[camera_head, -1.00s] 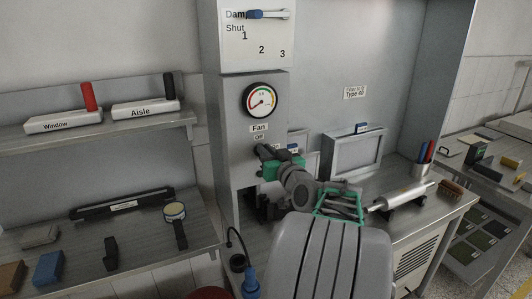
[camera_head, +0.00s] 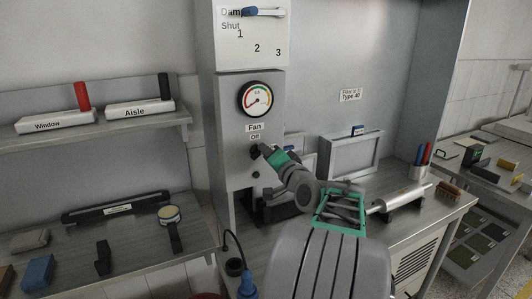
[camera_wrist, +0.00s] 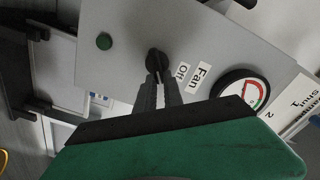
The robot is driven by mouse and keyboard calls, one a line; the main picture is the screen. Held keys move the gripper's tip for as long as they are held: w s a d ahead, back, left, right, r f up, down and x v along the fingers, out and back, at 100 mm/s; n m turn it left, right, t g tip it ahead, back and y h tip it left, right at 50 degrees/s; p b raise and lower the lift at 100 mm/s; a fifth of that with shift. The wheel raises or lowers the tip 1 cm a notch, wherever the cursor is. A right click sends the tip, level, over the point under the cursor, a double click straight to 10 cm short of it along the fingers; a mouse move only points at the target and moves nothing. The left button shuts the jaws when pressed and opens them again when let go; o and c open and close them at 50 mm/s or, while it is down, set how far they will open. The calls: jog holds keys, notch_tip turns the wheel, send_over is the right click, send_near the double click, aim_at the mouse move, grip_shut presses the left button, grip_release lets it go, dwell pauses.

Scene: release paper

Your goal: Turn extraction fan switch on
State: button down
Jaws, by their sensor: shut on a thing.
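The fan switch is a black rotary knob (camera_wrist: 156,62) on the grey panel (camera_wrist: 120,22), beside the labels "Fan" and "Off" (camera_wrist: 182,70). In the wrist view my gripper (camera_wrist: 158,80) has its two dark fingertips closed on the knob. In the head view my gripper (camera_head: 262,151) reaches the panel just below the "Off" label (camera_head: 255,137) and largely covers the knob. A round gauge (camera_head: 255,99) sits above the "Fan" label (camera_head: 254,128).
A green button (camera_wrist: 104,41) is on the same panel. The damper plate (camera_head: 252,35) with a blue-ended lever is above. Shelves (camera_head: 150,127) stand left. A framed box (camera_head: 350,156) and a metal cylinder (camera_head: 408,196) are on the bench to the right.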

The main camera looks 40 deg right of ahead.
jog(key=shift+d+f+m+p, duration=0.15)
jog(key=shift+m+p, duration=0.2)
jog(key=shift+m, duration=0.8)
jog(key=shift+a+f+m+p, duration=0.1)
jog(key=shift+f+m+p, duration=0.15)
jog(key=shift+m, duration=0.95)
jog(key=shift+d+f+m+p, duration=0.1)
jog(key=shift+m+p, duration=0.3)
jog(key=shift+m, duration=0.75)
jog(key=c, duration=1.5)
grip_release()
jog(key=shift+o, duration=0.2)
jog(key=shift+f, duration=0.1)
